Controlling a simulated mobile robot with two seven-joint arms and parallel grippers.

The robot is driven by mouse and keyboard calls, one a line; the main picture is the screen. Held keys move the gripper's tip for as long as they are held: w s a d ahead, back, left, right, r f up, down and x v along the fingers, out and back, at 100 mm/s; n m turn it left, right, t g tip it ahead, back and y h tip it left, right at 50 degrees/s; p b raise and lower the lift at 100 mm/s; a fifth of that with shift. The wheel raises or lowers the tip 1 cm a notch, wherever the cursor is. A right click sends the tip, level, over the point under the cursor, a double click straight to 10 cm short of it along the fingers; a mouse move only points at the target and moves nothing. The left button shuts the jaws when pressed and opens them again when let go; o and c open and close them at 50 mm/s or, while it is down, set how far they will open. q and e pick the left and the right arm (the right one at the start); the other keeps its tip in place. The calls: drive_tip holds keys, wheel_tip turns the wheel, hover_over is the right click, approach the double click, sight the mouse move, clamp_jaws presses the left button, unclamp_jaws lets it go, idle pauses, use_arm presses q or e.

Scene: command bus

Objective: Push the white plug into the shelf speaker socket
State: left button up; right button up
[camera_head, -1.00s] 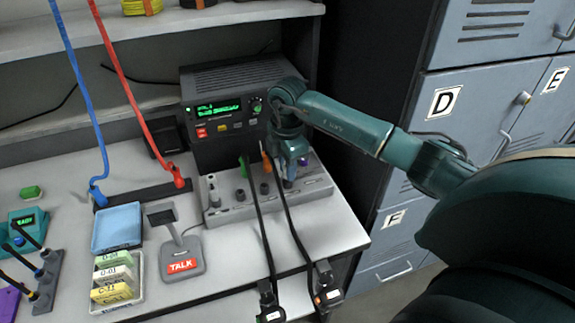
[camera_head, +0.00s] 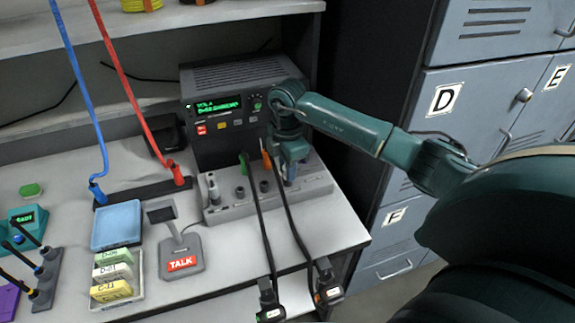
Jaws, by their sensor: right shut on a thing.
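A grey socket block (camera_head: 320,184) lies on the bench in front of the black radio unit. A pale, whitish plug (camera_head: 213,188) stands upright at its left end. A green plug (camera_head: 244,163) and an orange plug (camera_head: 266,160) with black cables stand near its middle. My right gripper (camera_head: 290,176) points down over the right part of the block. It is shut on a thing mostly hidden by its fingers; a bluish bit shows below. I cannot tell its colour or how deep it sits. No socket label is readable. My left gripper is not in view.
The black radio unit (camera_head: 222,137) with a green display stands close behind the block. Two black cables run over the bench's front edge to connectors (camera_head: 327,283). A talk microphone (camera_head: 182,250), a blue tray (camera_head: 117,225) and a card tray (camera_head: 137,293) stand left.

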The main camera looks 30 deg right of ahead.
drive_tip(key=shift+f, duration=0.1)
idle(0.3)
drive_tip(key=o, duration=0.9)
